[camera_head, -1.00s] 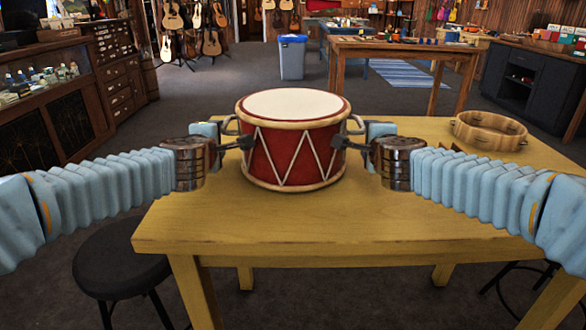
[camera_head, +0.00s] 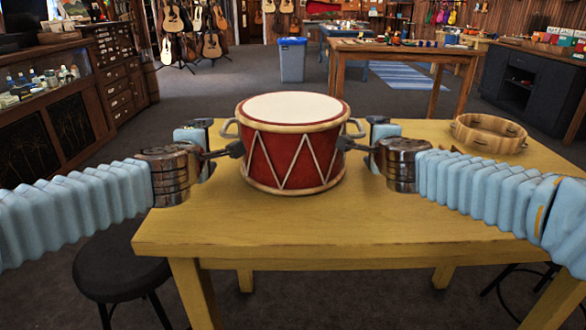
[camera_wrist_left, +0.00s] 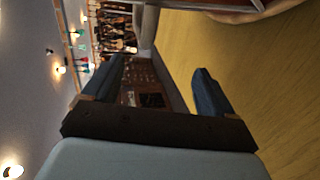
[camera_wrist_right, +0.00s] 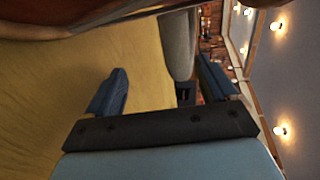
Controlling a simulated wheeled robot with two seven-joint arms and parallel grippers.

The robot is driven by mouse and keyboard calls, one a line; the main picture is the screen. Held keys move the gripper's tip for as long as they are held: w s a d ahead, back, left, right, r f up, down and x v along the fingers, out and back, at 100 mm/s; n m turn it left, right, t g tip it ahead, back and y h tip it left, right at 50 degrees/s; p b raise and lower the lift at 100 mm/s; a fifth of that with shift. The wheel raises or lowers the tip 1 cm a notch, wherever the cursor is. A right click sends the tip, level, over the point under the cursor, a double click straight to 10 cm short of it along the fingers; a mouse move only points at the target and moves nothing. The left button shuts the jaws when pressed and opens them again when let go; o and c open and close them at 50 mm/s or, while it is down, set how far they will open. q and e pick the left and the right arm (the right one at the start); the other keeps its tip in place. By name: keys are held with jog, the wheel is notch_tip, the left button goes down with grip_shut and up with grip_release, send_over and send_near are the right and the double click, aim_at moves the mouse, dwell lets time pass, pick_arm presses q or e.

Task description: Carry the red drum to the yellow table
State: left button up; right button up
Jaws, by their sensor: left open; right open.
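The red drum (camera_head: 292,143), with a white head, wooden rims and white zigzag cords, stands upright on the yellow table (camera_head: 330,225). My left gripper (camera_head: 222,147) is open beside the drum's left handle. In the left wrist view the grey handle (camera_wrist_left: 143,25) lies ahead of the parted, empty fingers (camera_wrist_left: 157,85). My right gripper (camera_head: 362,142) is open beside the right handle. In the right wrist view that handle (camera_wrist_right: 177,42) also stands beyond the empty fingers (camera_wrist_right: 162,85). The drum's lower edge (camera_wrist_right: 95,22) crosses the top left there.
A round wooden hoop (camera_head: 489,133) lies on the table's right rear. A black stool (camera_head: 120,268) stands at the front left. A brown workbench (camera_head: 405,52) and a blue bin (camera_head: 292,60) are behind. The front of the tabletop is clear.

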jog(key=shift+s, duration=0.15)
pick_arm(q)
jog(key=v, duration=0.6)
jog(key=shift+s, duration=0.4)
pick_arm(e)
jog(key=v, duration=1.1)
jog(key=shift+s, duration=0.35)
jog(key=shift+r, duration=0.1)
